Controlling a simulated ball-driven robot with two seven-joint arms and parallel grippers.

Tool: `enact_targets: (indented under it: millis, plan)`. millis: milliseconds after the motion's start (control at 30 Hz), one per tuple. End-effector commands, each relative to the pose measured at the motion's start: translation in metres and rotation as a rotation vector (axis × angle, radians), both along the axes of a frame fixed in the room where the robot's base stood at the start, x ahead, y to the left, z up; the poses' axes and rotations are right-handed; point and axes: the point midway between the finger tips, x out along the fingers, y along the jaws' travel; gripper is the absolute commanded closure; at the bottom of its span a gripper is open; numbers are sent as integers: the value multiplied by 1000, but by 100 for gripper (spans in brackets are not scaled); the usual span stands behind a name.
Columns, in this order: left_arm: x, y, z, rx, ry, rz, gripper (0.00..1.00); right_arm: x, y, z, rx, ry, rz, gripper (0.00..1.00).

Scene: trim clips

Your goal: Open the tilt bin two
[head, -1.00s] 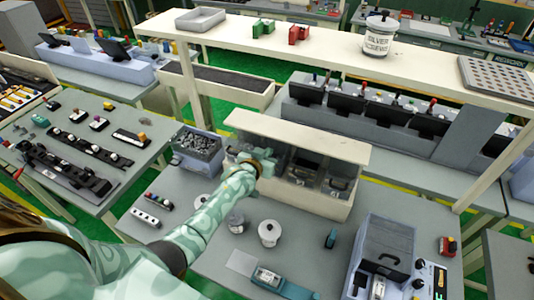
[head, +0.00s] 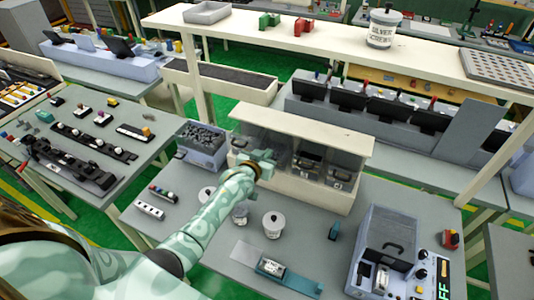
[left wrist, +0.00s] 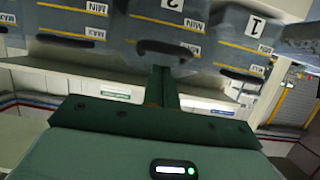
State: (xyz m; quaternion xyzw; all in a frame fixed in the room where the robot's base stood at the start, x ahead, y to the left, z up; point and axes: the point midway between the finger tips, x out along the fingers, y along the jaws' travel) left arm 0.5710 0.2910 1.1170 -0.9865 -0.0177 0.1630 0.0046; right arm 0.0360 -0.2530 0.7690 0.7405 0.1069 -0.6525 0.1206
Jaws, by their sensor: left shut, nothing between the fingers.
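The cream tilt-bin cabinet (head: 310,122) stands on the grey table in the head view, with a row of clear-fronted bins. In the left wrist view, bin two (left wrist: 162,28) is at the top centre, its label upside down, with a dark handle slot. Bin one (left wrist: 245,45) is to its right. My left gripper (head: 267,160) is shut and empty in front of the cabinet's left half. Its dark green fingers (left wrist: 160,78) point up at the lower edge of bin two, close to its handle; whether they touch is unclear. My right gripper is out of view.
A grey bin of dark parts (head: 203,146) stands left of the cabinet. A grey machine (head: 388,240) is at the right. An overhead shelf (head: 340,50) runs behind.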

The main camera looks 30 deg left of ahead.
Motion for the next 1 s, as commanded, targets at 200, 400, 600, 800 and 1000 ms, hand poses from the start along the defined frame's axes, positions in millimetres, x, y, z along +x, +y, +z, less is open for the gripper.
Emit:
enact_targets:
  millis: [200, 400, 600, 800, 1000]
  plan:
    - [-21, -2, -31, 12, -203, -1, 100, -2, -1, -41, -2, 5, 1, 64]
    - [-34, -2, -40, 24, -378, -1, 100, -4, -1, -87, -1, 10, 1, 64]
    - [-45, -3, -50, 34, -519, -1, 100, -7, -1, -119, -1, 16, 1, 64]
    - [-53, -4, -56, 39, -580, -1, 100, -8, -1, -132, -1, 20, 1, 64]
    - [-56, -4, -58, 39, -580, -1, 100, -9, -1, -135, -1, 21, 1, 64]
